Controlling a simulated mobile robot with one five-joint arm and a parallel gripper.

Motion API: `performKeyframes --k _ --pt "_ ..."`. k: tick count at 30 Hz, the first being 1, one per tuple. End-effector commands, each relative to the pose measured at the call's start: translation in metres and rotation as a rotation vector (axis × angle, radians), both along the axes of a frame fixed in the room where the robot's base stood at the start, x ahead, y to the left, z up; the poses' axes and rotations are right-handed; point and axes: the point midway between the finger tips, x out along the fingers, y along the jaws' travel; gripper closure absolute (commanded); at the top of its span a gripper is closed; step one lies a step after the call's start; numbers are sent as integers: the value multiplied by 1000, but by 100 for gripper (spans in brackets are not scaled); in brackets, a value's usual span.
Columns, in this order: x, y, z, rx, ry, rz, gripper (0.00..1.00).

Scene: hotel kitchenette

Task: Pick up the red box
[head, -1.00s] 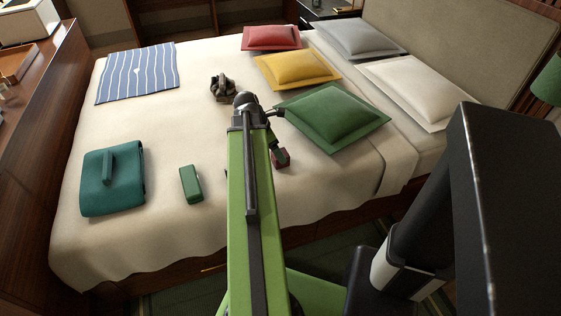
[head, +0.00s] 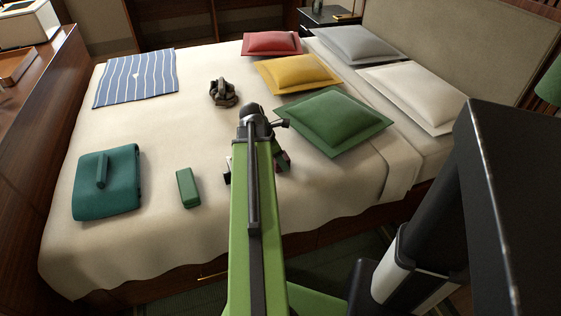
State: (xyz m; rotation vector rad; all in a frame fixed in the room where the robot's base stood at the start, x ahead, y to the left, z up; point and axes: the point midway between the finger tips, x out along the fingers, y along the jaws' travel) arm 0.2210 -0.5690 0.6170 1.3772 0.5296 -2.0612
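The red box (head: 279,158) is on the bed just right of my arm's elbow; only small dark red patches of it show, the rest hidden behind my arm and gripper. My gripper (head: 256,167) is low over the bed at the box, mostly hidden by my own green arm. Dark parts of it show on both sides of the arm, the right one beside the red patches. The fingertips and the gap between them are hidden, so I cannot tell whether it touches or holds the box.
On the bed (head: 150,235) lie a green box (head: 188,188), a folded teal item (head: 106,184), a striped cloth (head: 135,78) and a dark knotted object (head: 223,92). Green (head: 333,118), yellow (head: 298,72) and red (head: 272,43) pillows lie right and behind. The left middle of the bed is clear.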

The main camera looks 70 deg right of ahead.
Motion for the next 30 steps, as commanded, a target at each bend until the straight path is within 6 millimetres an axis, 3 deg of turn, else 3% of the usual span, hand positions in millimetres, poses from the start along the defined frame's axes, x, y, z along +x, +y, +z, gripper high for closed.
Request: performKeyframes --k 11,17,24,30 --pt "0 0 6 0 0 0 92" --pt "0 0 37 0 0 0 92" --pt "0 0 89 0 0 0 92" --pt "0 0 103 0 0 0 92"
